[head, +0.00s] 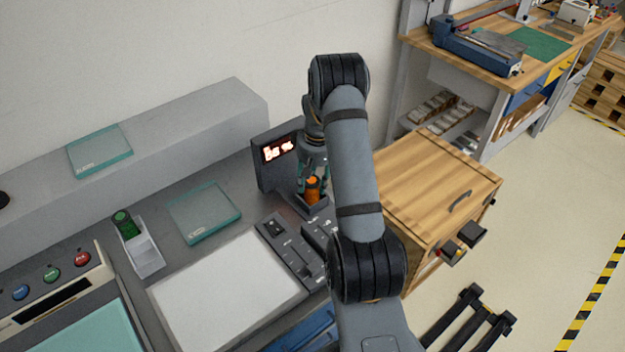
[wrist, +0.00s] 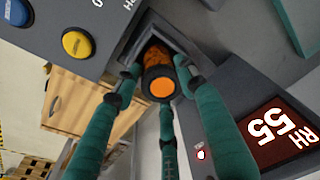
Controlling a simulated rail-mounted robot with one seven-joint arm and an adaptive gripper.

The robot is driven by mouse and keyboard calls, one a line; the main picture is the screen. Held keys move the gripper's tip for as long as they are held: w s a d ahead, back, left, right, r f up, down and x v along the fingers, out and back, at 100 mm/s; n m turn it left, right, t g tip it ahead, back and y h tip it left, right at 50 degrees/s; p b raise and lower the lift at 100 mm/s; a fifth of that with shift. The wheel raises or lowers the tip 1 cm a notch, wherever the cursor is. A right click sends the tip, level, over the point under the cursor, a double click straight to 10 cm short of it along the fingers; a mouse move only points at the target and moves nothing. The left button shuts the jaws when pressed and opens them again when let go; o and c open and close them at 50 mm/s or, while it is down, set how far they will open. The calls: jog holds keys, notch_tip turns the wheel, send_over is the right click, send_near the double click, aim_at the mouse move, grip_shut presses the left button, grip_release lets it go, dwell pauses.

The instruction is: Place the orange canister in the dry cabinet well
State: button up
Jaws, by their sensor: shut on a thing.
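The orange canister (head: 312,189) stands at the dry cabinet's well (head: 305,207), beside the display. In the wrist view the canister (wrist: 160,84) shows an orange end and a dark band, and its far end lies within the square dark rim of the well (wrist: 133,42). Whether it rests on the well's floor is hidden. My gripper (head: 313,178) points down over it, with its teal fingers shut around the canister; the gripper (wrist: 160,80) fills the middle of the wrist view. The cabinet's display (wrist: 277,131) reads RH 55.
A green canister (head: 123,222) sits in a white holder (head: 146,256) at left. Teal lids (head: 203,211) and (head: 99,150) lie on the grey surfaces. A switch panel (head: 290,250) is close in front of the well. A wooden cart (head: 440,180) stands right of my arm.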

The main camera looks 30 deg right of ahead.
jog(key=shift+f, duration=0.2)
jog(key=o, duration=1.3)
jog(key=shift+s+r, duration=0.1)
jog(key=r, duration=0.4)
jog(key=s+r+b, duration=0.1)
jog(key=r, duration=0.7)
jog(key=shift+s+r, duration=0.1)
jog(key=shift+s, duration=0.1)
